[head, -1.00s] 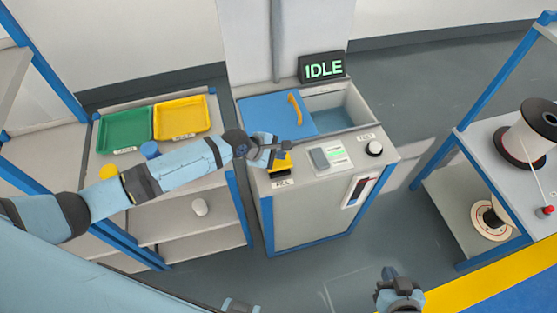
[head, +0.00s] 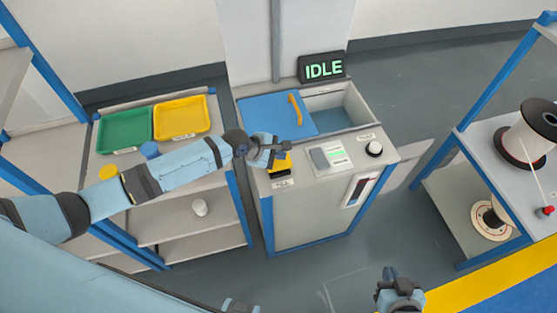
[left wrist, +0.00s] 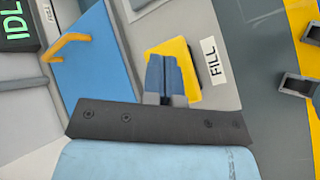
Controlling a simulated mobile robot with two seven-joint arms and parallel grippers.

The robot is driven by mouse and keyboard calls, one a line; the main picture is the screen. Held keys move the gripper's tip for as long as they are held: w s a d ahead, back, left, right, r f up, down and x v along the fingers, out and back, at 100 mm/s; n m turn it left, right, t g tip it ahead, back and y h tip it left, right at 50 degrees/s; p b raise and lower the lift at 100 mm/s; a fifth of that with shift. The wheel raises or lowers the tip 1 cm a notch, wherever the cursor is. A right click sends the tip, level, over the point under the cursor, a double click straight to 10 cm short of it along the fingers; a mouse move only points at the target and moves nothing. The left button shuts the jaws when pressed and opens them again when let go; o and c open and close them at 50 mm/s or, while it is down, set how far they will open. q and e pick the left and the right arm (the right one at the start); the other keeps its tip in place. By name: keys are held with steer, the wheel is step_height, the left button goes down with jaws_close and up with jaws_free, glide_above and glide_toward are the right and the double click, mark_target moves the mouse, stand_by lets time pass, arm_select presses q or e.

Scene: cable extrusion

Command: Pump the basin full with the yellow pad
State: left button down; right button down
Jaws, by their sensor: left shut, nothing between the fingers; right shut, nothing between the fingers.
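The yellow pad (head: 281,168), labelled FILL, sits on the left front of the machine's top. It also shows in the left wrist view (left wrist: 189,86). My left gripper (head: 279,149) is shut and empty, directly over the pad. In the left wrist view its fingers cover part of the pad; whether they touch it is unclear. The basin (head: 352,100) is behind, its left part under a blue lid (head: 272,115) with an orange handle. Bluish colour shows low inside the basin. My right gripper (head: 390,273) is shut and empty, away from the machine at the bottom.
A sign reading IDLE (head: 323,67) stands behind the basin. Green (head: 125,131) and yellow (head: 181,118) trays are at left. A spool rack (head: 497,150) stands right.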

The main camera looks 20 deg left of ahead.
mark_target(280, 162)
stand_by(0.5)
arm_select(q)
steer(key=shift+f, duration=0.1)
steer(key=shift+f, duration=0.3)
stand_by(0.4)
steer(key=shift+f, duration=1.4)
stand_by(0.7)
steer(key=shift+r, duration=0.1)
steer(key=shift+r+p, duration=1.75)
steer(key=shift+p, duration=0.4)
